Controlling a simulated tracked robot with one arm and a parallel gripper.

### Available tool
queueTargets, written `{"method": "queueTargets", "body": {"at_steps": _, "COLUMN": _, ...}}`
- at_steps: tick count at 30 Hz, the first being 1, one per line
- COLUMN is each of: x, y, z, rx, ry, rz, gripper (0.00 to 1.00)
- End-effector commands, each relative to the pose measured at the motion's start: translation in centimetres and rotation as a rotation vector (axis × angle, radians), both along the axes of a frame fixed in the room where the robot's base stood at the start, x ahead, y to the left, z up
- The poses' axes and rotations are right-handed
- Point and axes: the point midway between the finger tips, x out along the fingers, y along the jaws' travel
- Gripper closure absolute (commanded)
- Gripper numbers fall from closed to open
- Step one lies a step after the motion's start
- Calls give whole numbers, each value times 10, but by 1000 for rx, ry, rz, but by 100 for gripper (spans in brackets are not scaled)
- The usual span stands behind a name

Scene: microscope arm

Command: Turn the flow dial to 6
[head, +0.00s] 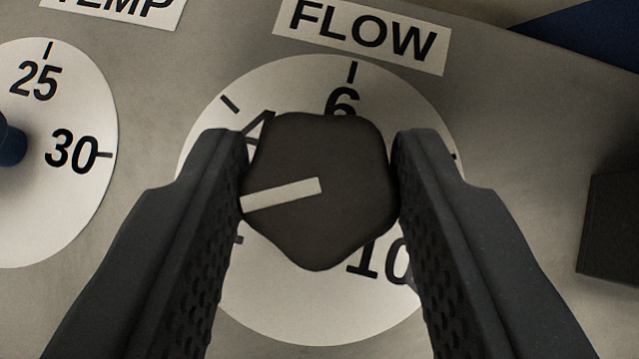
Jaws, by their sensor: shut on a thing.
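The flow dial's dark lobed knob (330,225) sits at the middle of a round white scale (290,85) in the head view. Its pale pointer line (285,194) points left and slightly down, below the 4 mark. The 6 (342,102) is at the top of the scale, partly covered by the knob. The 10 (380,262) shows at lower right. My gripper (321,165) is shut on the knob, one finger on its left and one on its right. The fingers hide the right-side number and most of the lower-left number.
The FLOW label (362,33) is above the scale. A TEMP dial (60,205) with 25 and 30 marks and a blue knob (10,140) is at the left. A dark block (610,228) stands at the right edge. Bare grey panel lies between.

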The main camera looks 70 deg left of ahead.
Motion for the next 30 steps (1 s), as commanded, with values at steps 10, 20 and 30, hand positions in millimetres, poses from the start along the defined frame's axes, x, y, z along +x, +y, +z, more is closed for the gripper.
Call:
{"method": "queueTargets", "body": {"at_steps": 10, "x": -1, "y": -2, "z": 3, "rx": 2, "ry": -8, "rz": -127, "gripper": 86}}
{"method": "queueTargets", "body": {"at_steps": 20, "x": -4, "y": 0, "z": 3, "rx": -1, "ry": -7, "rz": -414, "gripper": 86}}
{"method": "queueTargets", "body": {"at_steps": 30, "x": -6, "y": 2, "z": 5, "rx": -4, "ry": -6, "rz": -735, "gripper": 86}}
